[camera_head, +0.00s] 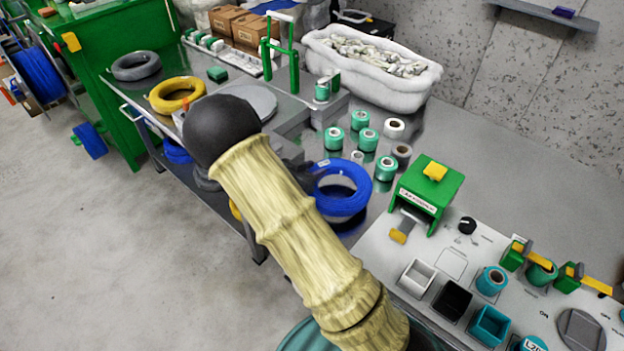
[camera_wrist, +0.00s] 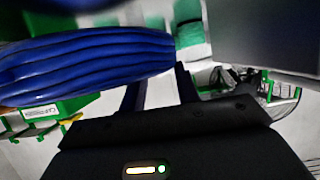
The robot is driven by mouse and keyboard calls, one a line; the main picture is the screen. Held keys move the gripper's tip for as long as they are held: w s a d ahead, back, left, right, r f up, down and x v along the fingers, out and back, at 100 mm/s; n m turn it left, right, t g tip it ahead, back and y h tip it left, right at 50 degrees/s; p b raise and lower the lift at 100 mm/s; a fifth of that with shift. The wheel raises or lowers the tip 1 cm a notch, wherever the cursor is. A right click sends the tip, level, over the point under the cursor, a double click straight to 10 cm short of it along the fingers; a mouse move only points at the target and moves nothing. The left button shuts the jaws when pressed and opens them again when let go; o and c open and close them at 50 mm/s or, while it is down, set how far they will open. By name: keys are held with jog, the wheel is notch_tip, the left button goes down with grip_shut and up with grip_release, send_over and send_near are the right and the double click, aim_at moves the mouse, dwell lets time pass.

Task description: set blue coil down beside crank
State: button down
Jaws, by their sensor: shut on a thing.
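The blue coil (camera_head: 343,206) is a ring of blue cable, right of my arm in the head view. My gripper (camera_head: 304,172) is shut on its left side and is partly hidden behind my arm. The coil seems to hang a little above the grey bench, with a dark patch below it. In the wrist view the coil (camera_wrist: 85,62) fills the upper left, close to the gripper fingers (camera_wrist: 160,88). A green upright frame with a white handle (camera_head: 283,50) stands farther back and may be the crank; I cannot tell for sure.
Several green spools (camera_head: 368,139) stand just behind and right of the coil. A yellow coil (camera_head: 177,94) and a grey disc (camera_head: 250,101) lie to the left. A green box device (camera_head: 427,191) and a control panel are at right. A white bin (camera_head: 372,68) stands behind.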

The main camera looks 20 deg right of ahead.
notch_tip(320, 180, down, 4)
jog(key=shift+r+b, duration=0.2)
jog(key=shift+b, duration=0.15)
jog(key=c, duration=1)
grip_release()
jog(key=shift+f, duration=0.1)
jog(key=shift+c, duration=0.2)
jog(key=shift+d, duration=0.1)
jog(key=p+v, duration=0.1)
jog(key=v, duration=1.1)
